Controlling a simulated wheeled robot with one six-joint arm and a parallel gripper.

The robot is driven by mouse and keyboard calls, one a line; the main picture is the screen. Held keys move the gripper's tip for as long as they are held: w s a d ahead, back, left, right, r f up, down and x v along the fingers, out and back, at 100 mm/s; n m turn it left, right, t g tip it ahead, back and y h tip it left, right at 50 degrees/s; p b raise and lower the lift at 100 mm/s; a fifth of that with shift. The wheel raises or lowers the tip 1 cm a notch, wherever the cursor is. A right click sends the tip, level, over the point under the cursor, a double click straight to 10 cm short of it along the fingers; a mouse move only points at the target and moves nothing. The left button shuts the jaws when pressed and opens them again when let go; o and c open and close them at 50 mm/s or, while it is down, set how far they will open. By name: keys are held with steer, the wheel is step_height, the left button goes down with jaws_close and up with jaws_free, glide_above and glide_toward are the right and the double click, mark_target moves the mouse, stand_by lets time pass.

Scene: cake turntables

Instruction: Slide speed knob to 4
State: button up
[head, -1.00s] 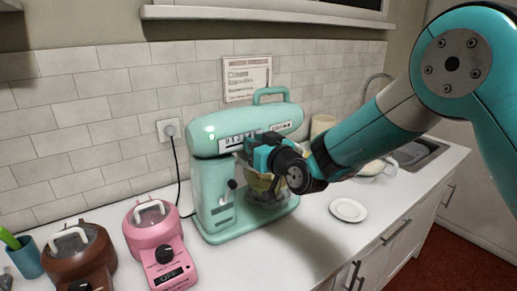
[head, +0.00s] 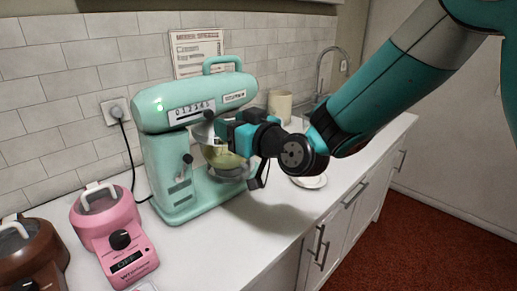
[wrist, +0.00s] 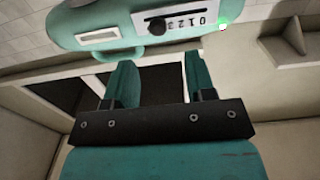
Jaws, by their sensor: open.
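The mint-green stand mixer (head: 165,105) stands on the white counter. Its head carries a white speed scale (head: 192,111) with digits from 0 to 5. In the wrist view the scale (wrist: 183,21) appears upside down, with 0 at right. The round black speed knob (wrist: 157,27) sits left of the visible 3 there, covering the higher digits; its exact setting cannot be told. My gripper (head: 216,130) is just below and in front of the mixer head's scale. In the wrist view its two teal fingers (wrist: 163,75) are spread with nothing between them, apart from the knob.
The mixer's glass bowl (head: 222,157) is beneath my gripper. A pink appliance (head: 112,232) and a brown one (head: 35,257) stand at left. A white plate (head: 310,182) lies right of the mixer, partly behind my arm. A cream canister (head: 280,105) stands behind.

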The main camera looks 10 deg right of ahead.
steer(key=b+v, duration=0.3)
steer(key=v, duration=0.5)
steer(key=shift+s, duration=0.15)
steer(key=s+d+f+g+h, duration=0.2)
steer(key=s+d+g, duration=0.1)
steer(key=s, duration=0.4)
steer(key=s+d+f+g+h, duration=0.2)
steer(key=s+d+f+g, duration=0.1)
steer(key=s+g, duration=0.3)
steer(key=s+d+f+g+h, duration=0.3)
steer(key=s+g, duration=0.2)
steer(key=s, duration=0.5)
steer(key=shift+m, duration=0.4)
